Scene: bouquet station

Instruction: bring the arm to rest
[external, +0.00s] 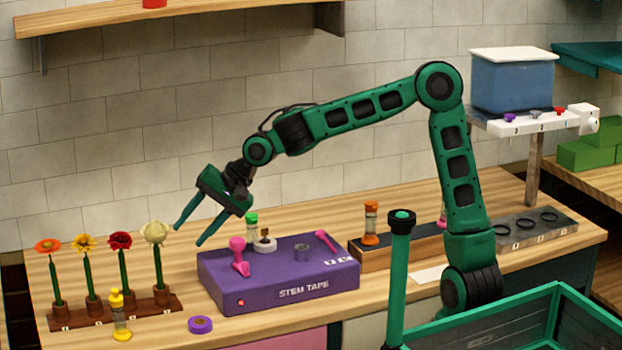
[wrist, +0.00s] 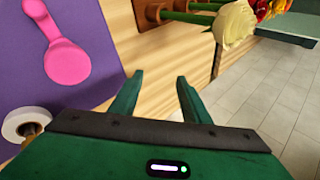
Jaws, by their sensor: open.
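My gripper (external: 186,234) is at the end of my raised green arm, above the bench between the flower rack and the purple stem tape box. Its two fingers are apart with nothing between them. In the wrist view the open fingers (wrist: 157,95) point over the wooden bench top (wrist: 160,60) toward the bench edge and the tiled floor beyond. The gripper touches nothing that I can see.
A rack (external: 90,315) with several upright flowers stands left of the gripper. The purple stem tape box (external: 280,290) with a pink lever (external: 239,262) is to its right. A purple tape roll (external: 200,324) and a yellow bottle (external: 121,318) are near the front.

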